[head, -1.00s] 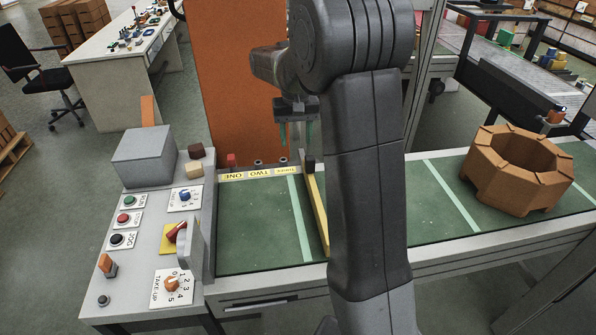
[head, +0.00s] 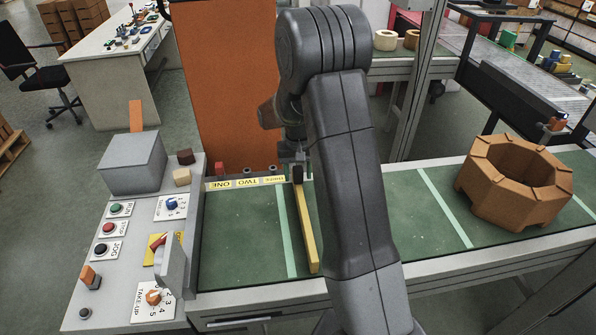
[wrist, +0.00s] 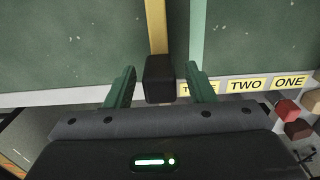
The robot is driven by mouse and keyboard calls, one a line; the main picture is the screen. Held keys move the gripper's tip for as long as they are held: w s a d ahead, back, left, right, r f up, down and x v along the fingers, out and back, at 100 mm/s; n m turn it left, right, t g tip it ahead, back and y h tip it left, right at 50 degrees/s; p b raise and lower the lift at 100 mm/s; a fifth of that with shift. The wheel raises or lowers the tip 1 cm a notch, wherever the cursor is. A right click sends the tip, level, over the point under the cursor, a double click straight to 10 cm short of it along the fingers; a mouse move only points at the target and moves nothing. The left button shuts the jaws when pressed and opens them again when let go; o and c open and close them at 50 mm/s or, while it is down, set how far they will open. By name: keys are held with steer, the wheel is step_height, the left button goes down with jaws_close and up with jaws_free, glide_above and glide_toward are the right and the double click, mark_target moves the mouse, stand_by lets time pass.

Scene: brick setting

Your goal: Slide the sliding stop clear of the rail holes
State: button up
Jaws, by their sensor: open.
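The sliding stop is a yellow bar (head: 306,230) lying across the green belt, with a black knob (head: 298,174) at its far end. The knob is just right of the label THREE. In the wrist view the black knob (wrist: 159,82) stands between the green fingers of my gripper (wrist: 161,72), with a gap on each side. My gripper is open. In the head view my gripper (head: 292,153) is at the knob, its fingers partly hidden. The rail holes (head: 247,170) are dark sockets behind the labels ONE, TWO and THREE. A small red piece (head: 221,169) is at ONE.
A control console (head: 130,230) with buttons and knobs stands left of the belt. A brown octagonal ring (head: 520,180) sits on the belt at right. An orange panel (head: 225,90) rises behind the rail. The belt left of the bar is clear.

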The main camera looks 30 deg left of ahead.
jaws_close()
steer(key=shift+w+d+b, duration=0.35)
steer(key=shift+w+d, duration=1.2)
steer(key=shift+d, duration=0.15)
jaws_free()
steer(key=shift+s, duration=0.1)
step_height(320, 180, up, 14)
steer(key=b, duration=0.1)
steer(key=shift+b, duration=0.3)
steer(key=shift+f, duration=0.15)
